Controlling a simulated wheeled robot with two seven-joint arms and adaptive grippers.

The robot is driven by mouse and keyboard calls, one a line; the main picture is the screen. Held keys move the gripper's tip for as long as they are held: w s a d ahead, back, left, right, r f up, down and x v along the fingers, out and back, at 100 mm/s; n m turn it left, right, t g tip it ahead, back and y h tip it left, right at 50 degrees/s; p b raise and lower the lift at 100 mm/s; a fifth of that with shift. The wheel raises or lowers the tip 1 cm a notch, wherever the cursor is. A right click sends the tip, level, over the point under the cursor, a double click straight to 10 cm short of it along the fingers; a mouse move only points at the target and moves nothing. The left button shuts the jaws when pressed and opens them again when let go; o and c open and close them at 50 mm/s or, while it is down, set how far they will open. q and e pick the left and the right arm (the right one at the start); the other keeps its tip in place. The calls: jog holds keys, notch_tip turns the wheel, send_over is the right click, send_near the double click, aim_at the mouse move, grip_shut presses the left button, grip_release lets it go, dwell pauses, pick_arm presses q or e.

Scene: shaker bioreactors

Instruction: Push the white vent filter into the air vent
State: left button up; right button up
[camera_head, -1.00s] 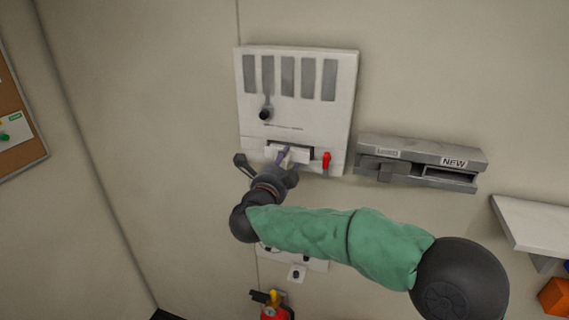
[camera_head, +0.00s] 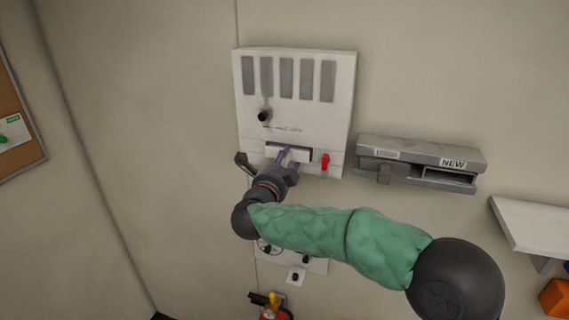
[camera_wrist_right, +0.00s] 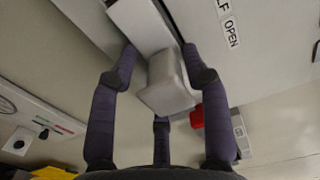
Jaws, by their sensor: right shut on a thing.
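The white vent filter (camera_wrist_right: 168,82) shows in the right wrist view as a pale plate with a block-shaped handle. The handle sits between the dark purple fingers of my right gripper (camera_wrist_right: 162,72), which is shut on it. In the head view the filter (camera_head: 299,155) is at the dark slot of the air vent (camera_head: 275,150), low on the white wall panel. My right gripper (camera_head: 285,160) is in front of the slot and hides part of the filter. How deep the filter sits cannot be told. My left gripper is not in view.
A red lever (camera_head: 325,161) is just right of the slot, and a black knob (camera_head: 264,116) is above it. A grey holder (camera_head: 420,163) marked "NEW" is on the wall to the right.

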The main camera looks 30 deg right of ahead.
jog(key=shift+w+d, duration=0.4)
jog(key=shift+d, duration=0.05)
dwell(1.1)
jog(key=o, duration=1.3)
jog(key=shift+c, duration=0.2)
jog(key=v, duration=1.2)
jog(key=shift+f, duration=0.1)
